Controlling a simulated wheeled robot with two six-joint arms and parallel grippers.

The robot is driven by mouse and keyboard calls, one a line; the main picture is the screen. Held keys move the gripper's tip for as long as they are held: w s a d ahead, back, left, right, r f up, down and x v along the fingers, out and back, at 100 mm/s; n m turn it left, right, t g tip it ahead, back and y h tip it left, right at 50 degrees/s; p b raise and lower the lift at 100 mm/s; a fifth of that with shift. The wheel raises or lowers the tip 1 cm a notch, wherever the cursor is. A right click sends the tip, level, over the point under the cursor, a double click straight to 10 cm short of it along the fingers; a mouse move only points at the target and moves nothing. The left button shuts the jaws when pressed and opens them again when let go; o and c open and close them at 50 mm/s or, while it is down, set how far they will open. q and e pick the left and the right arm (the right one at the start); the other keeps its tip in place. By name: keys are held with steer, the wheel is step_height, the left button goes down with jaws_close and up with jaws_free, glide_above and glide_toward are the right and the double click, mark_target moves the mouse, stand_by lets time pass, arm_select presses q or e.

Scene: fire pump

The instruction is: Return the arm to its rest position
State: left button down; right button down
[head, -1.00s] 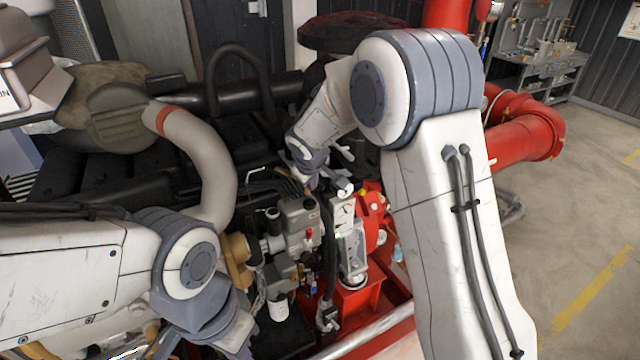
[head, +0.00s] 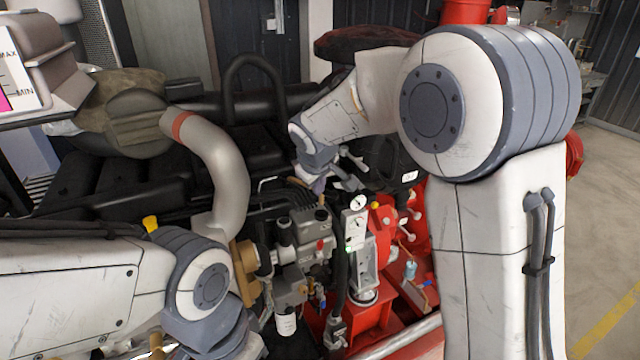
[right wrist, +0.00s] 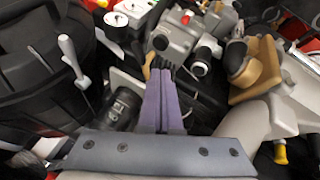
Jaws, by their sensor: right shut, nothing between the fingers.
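My right arm (head: 485,100) reaches in from the right, its large elbow joint near the camera. My right gripper (head: 318,186) hangs over the engine, left of the small gauge (head: 358,202) on its white panel. In the right wrist view its purple fingers (right wrist: 164,100) are together with nothing between them. They point at the grey pump fittings (right wrist: 188,40), and no firm contact shows. My left arm (head: 200,285) enters at the lower left; its gripper is out of the picture.
The fire pump has a red base (head: 355,325), a curved grey pipe (head: 218,165) and black engine parts. A white lever (right wrist: 75,58) stands beside a black round housing (right wrist: 45,70) close to the right gripper. Open floor (head: 605,230) lies at the right.

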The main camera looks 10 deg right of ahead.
steer(key=d+b+v, duration=0.1)
steer(key=v, duration=0.4)
steer(key=s+a+f+g+b, duration=0.1)
steer(key=s+f, duration=0.3)
steer(key=s, duration=0.7)
steer(key=s+a+f+g+y+b, duration=0.1)
steer(key=s+f, duration=0.4)
steer(key=s, duration=0.6)
steer(key=s+a+f+g+y+b, duration=0.1)
steer(key=s+a+f+g, duration=0.3)
steer(key=s, duration=0.7)
steer(key=shift+s+a+f+n+b, duration=0.3)
steer(key=shift+a+f+n+b, duration=0.1)
steer(key=shift+f+b, duration=0.35)
